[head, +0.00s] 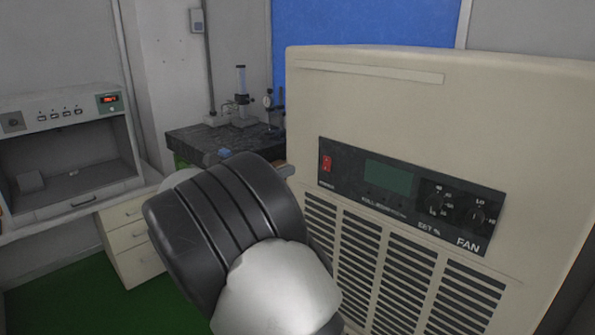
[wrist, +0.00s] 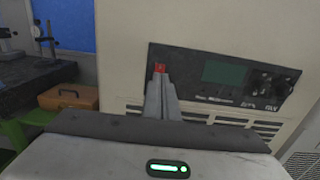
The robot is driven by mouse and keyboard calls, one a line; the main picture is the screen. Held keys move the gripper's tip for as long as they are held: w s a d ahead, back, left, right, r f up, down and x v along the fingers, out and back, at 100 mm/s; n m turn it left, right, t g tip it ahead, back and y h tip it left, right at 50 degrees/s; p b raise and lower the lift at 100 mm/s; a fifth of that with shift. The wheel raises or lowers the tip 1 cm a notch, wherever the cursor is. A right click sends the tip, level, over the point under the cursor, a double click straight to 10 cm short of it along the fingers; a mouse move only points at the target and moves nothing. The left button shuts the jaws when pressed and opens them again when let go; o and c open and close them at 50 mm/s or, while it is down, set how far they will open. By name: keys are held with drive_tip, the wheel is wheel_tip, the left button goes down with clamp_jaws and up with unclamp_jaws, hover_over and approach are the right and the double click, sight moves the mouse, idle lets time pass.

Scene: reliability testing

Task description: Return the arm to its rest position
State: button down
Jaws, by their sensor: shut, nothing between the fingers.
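My gripper (wrist: 161,78) shows in the wrist view with its grey fingers together and nothing between them. Its tips appear just in front of or below the red switch (wrist: 159,67) on the machine's dark control panel; I cannot tell whether they touch it. In the head view the red switch (head: 326,163) is in plain sight at the panel's left end. My black and white arm fills the lower middle of the head view and hides most of the gripper; a small grey end (head: 286,171) shows beside the machine's left edge.
The large beige machine (head: 400,100) with knobs and vents stands close on the right. A dark table (head: 190,140) with measuring stands is behind. An orange case (wrist: 68,97) sits on a green surface at left. A grey cabinet (head: 60,117) stands far left. Green floor (head: 70,300) is clear at lower left.

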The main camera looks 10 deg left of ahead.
drive_tip(key=shift+s+a+r, duration=0.1)
drive_tip(key=shift+s+a, duration=0.3)
drive_tip(key=shift+s, duration=0.15)
drive_tip(key=s+d+m+g+y, duration=0.1)
drive_tip(key=s+d+m+g, duration=0.25)
drive_tip(key=d, duration=0.45)
drive_tip(key=s+d+f+m+g+y, duration=0.1)
drive_tip(key=s+d+m+g, duration=0.25)
drive_tip(key=d, duration=0.45)
drive_tip(key=s+d+m+g, duration=0.25)
drive_tip(key=d+m, duration=0.25)
drive_tip(key=d, duration=0.3)
drive_tip(key=s+d+f+m+y, duration=0.1)
drive_tip(key=s+m+y, duration=0.3)
drive_tip(key=s+m, duration=0.4)
drive_tip(key=s+d+f+m+y, duration=0.1)
drive_tip(key=s+m+y, duration=0.4)
drive_tip(key=s, duration=1.1)
drive_tip(key=f+m, duration=0.1)
drive_tip(key=m, duration=0.2)
drive_tip(key=shift+s+t, duration=0.15)
drive_tip(key=shift+t, duration=0.2)
